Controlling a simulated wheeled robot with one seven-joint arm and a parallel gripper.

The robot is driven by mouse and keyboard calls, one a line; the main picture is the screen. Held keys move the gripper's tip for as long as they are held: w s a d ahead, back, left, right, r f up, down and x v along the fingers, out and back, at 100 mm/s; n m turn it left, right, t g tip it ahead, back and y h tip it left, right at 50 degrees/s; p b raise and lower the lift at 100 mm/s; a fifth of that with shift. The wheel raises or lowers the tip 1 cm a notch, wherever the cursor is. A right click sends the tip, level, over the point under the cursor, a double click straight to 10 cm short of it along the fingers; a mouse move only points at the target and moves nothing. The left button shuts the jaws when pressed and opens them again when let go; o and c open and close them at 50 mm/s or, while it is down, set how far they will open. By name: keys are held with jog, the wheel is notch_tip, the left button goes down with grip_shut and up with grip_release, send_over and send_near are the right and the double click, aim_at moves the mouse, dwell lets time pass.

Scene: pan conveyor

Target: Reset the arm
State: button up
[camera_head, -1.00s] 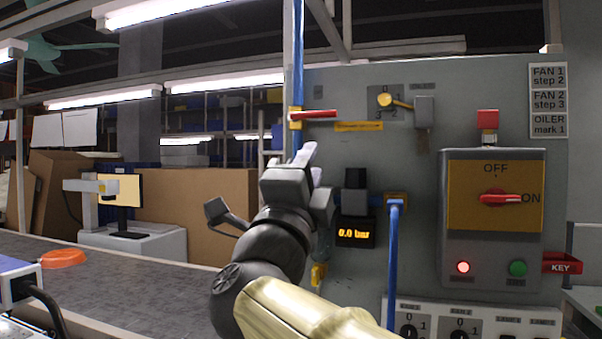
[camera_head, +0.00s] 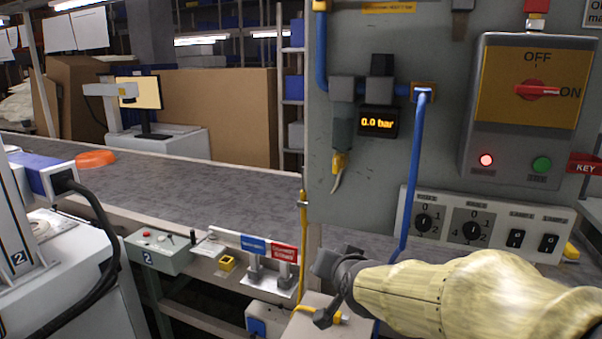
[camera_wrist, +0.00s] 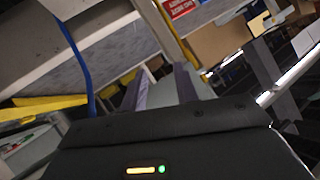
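My gripper (camera_wrist: 160,85) shows in the wrist view with its two dark fingers apart and nothing between them. In the head view my arm, in a pale yellow sleeve, reaches in from the lower right. Its dark wrist end is low in front of the panel's lower edge, and the fingertips cannot be made out there. The grey control panel (camera_head: 450,150) stands behind and above my arm. Its red switch (camera_head: 537,90) points to ON, a red lamp (camera_head: 486,160) is lit, and the display (camera_head: 378,122) reads 0.0 bar.
A blue hose (camera_head: 413,180) hangs down the panel just behind my wrist. The grey conveyor belt (camera_head: 220,185) runs behind, with an orange pan (camera_head: 95,158) at its left. A small control box (camera_head: 160,252) and a sign stand (camera_head: 270,280) sit left of my wrist. A white machine stands at far left.

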jog(key=s+d+f+n+g+h, duration=0.1)
jog(key=s+d+f+n+g, duration=0.1)
jog(key=s+d+f+g, duration=0.45)
jog(key=s+d+f+n+g+h, duration=0.1)
jog(key=s+d+f+g, duration=0.15)
jog(key=s+f, duration=0.85)
notch_tip(320, 180, up, 20)
jog(key=p, duration=2.1)
jog(key=shift+w+a+g, duration=0.2)
jog(key=shift+a+g, duration=0.05)
jog(key=shift+g, duration=0.05)
